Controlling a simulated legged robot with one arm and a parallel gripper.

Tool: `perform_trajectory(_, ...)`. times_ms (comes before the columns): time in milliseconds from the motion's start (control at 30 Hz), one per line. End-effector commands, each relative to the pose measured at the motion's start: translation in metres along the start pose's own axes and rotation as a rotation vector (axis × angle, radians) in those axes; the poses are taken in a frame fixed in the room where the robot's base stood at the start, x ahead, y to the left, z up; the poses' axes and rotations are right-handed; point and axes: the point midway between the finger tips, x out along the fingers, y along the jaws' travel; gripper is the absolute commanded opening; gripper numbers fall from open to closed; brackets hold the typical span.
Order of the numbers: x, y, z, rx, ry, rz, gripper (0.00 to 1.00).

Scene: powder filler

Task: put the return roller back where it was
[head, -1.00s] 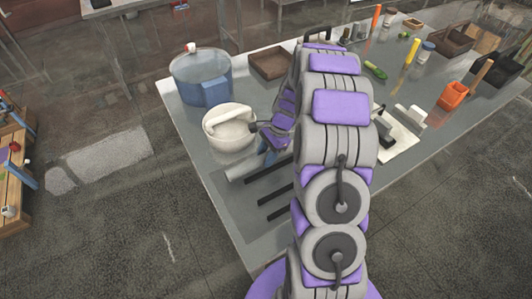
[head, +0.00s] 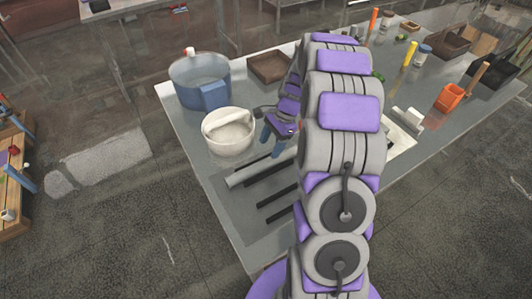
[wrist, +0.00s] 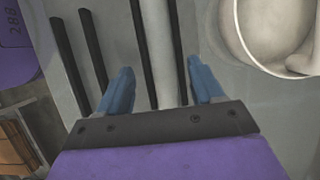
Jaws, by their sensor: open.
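The return roller appears to be the pale grey cylinder (head: 250,174) lying on the table. In the wrist view the pale roller (wrist: 160,45) runs lengthwise between two black bars. My gripper (head: 267,143) is over the table beside the white bowl. In the wrist view my gripper (wrist: 160,75) is open, with one blue finger on each side of the roller and nothing visibly clamped. I cannot tell whether the roller touches the bars. Two more black bars (head: 277,194) lie nearer, parallel to the roller. My arm hides part of the table on the right.
The white bowl (head: 229,145) stands close to my gripper, at right in the wrist view. A blue pot (head: 185,87) is behind it, with a brown tray (head: 268,66) to its right. An orange container (head: 449,97) stands far right. The table's left edge is clear.

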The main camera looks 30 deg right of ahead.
Motion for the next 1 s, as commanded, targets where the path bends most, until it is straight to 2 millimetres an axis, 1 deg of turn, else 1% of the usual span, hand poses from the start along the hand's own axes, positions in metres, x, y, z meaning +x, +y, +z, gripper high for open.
perform_trajectory(33,-0.013,-0.001,0.000,0.000,0.003,-0.004,0.66)
perform_trajectory(100,-0.026,0.000,0.000,0.000,0.002,-0.002,0.66)
perform_trajectory(200,-0.041,0.000,0.000,0.000,0.001,-0.001,0.66)
perform_trajectory(300,-0.052,-0.001,-0.001,0.000,0.002,-0.003,0.66)
perform_trajectory(500,-0.059,0.000,0.000,0.000,0.000,0.001,0.66)
perform_trajectory(600,-0.061,0.002,0.007,-0.022,0.004,0.005,0.66)
perform_trajectory(667,-0.064,0.006,0.018,-0.056,0.011,0.012,0.66)
perform_trajectory(767,-0.070,0.019,0.047,-0.157,0.026,0.036,0.66)
perform_trajectory(900,-0.079,0.049,0.097,-0.349,0.057,0.080,0.66)
perform_trajectory(967,-0.082,0.064,0.116,-0.433,0.070,0.102,0.66)
perform_trajectory(1000,-0.083,0.075,0.128,-0.488,0.076,0.118,0.66)
